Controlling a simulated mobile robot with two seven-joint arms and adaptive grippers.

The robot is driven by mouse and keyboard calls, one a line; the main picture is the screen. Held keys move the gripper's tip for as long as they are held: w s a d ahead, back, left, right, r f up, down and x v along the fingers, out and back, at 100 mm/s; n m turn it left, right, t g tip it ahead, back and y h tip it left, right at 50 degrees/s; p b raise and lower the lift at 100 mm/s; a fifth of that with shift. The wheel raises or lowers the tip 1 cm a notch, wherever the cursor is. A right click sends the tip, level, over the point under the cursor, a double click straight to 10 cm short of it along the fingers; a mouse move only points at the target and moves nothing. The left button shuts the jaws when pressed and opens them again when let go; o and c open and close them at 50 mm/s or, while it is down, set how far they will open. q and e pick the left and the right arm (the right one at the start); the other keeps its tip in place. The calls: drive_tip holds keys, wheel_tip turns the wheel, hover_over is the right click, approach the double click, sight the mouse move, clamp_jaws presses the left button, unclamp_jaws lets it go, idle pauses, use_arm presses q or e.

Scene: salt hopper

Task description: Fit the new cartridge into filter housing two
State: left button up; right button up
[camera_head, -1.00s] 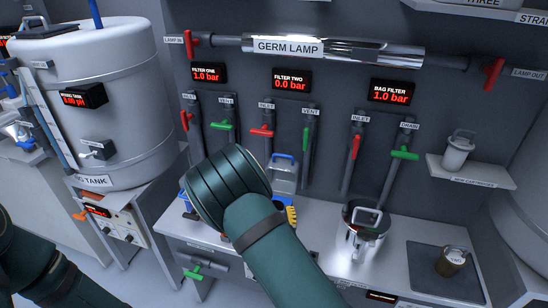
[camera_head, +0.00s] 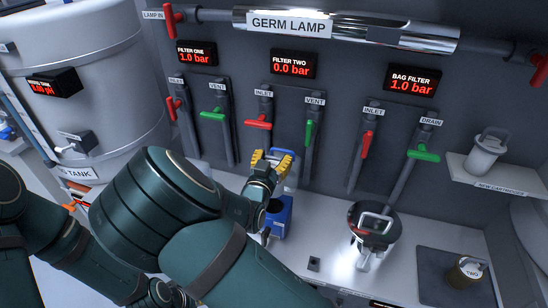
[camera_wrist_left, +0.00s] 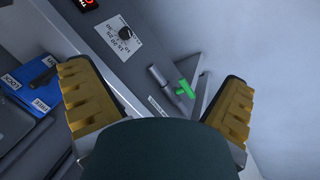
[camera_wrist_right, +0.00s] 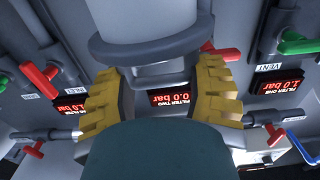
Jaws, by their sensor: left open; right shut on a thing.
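My right gripper (camera_head: 270,165) has its yellow fingers shut on a grey flanged cylinder (camera_wrist_right: 145,48), below the FILTER TWO display (camera_head: 292,65), which reads 0.0 bar. A part with a blue handle (camera_head: 280,155) shows there too, mostly behind the gripper. I cannot tell whether the held piece is housing, lid or cartridge. A pale canister (camera_head: 487,152) with a handle stands on the new cartridges shelf. A brown cartridge (camera_head: 467,272) marked TWO stands on a dark mat. My left gripper (camera_wrist_left: 158,110) is open and empty, low by the cabinet front.
Filter two's red inlet lever (camera_head: 257,124) lies crosswise and its green vent lever (camera_head: 309,134) points along its pipe. An open steel bag filter pot (camera_head: 372,232) stands right of my right arm. A blue container (camera_head: 279,216) sits below the gripper.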

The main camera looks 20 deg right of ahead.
drive_tip(key=shift+f, duration=0.1)
drive_tip(key=shift+f+b, duration=2.4)
drive_tip(key=shift+f, duration=0.35)
drive_tip(key=shift+f+b, duration=2.15)
drive_tip(key=shift+f, duration=0.35)
drive_tip(key=shift+f+b, duration=0.4)
drive_tip(key=shift+f, duration=0.25)
idle(0.3)
drive_tip(key=o, duration=1.3)
drive_tip(key=shift+o, duration=0.2)
